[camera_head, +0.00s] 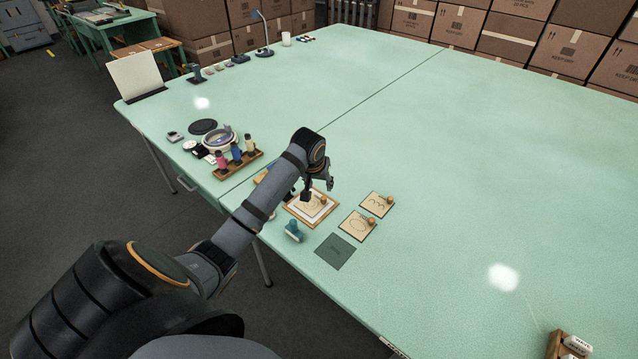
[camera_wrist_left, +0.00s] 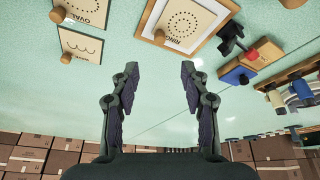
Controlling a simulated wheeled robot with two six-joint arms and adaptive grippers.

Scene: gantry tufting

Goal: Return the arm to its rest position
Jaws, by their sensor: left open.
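My left arm reaches over the green table (camera_head: 480,170) from the lower left in the head view. Its gripper (camera_head: 318,188) is above or close to the tan ring board (camera_head: 308,209), which has a knob and lies in a wooden frame. In the left wrist view the left gripper (camera_wrist_left: 160,78) has its two fingers spread wide, with nothing between them. The ring board also shows there (camera_wrist_left: 183,22), beyond the fingertips. My right gripper is not in view.
An oval board (camera_head: 357,225), a wavy-marked board (camera_head: 377,204), a dark green square (camera_head: 335,251) and a teal tool (camera_head: 293,232) lie nearby. A rack of coloured spools (camera_head: 238,165) stands left. The table's right side is mostly clear; cartons (camera_head: 510,38) line the back.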

